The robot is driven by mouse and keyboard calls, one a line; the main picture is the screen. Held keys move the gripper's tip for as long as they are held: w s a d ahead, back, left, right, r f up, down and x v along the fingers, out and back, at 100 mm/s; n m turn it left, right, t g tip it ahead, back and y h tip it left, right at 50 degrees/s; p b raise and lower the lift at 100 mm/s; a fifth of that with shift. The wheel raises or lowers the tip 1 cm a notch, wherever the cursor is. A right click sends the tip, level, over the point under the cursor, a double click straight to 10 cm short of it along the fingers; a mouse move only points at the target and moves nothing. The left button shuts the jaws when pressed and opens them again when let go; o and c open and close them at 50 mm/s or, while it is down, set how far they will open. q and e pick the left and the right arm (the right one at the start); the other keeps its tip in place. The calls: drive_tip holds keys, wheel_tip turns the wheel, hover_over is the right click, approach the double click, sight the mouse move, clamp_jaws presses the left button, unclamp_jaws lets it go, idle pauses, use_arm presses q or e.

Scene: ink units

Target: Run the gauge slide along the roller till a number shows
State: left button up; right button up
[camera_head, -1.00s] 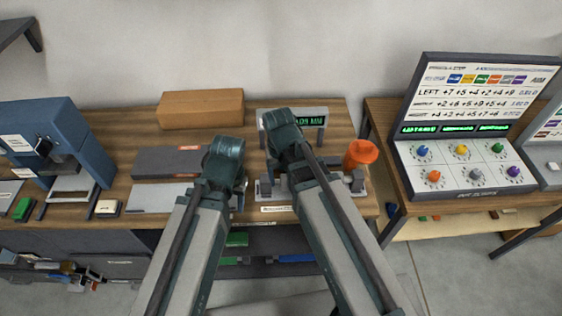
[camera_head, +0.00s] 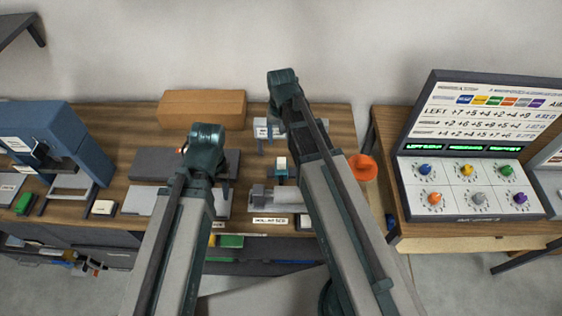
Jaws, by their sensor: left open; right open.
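The roller rig (camera_head: 258,197) is a grey fixture at the bench's front edge, with a label plate below it; my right arm covers its right part. A small block with a white top and teal front (camera_head: 281,163), seemingly the gauge slide, stands just behind the rig. A grey display panel (camera_head: 262,132) stands at the back; its readout is hidden behind my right arm. My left gripper (camera_head: 205,150) is open over the grey box left of the rig. My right gripper (camera_head: 283,84) is open, raised above the display panel. Both grippers' fingers are mostly hidden.
A cardboard box (camera_head: 203,109) lies at the back. A blue machine (camera_head: 56,140) stands at the left. A console with coloured knobs (camera_head: 465,185) stands on the right table.

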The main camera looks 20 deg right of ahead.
sight(281, 160)
use_arm(q)
wheel_tip(281, 160, down, 13)
drive_tip(key=b, duration=1.2)
drive_tip(key=shift+r, duration=0.2)
use_arm(e)
wheel_tip(281, 160, down, 13)
drive_tip(key=shift+r, duration=0.2)
use_arm(q)
drive_tip(key=shift+r, duration=0.1)
use_arm(e)
clamp_jaws()
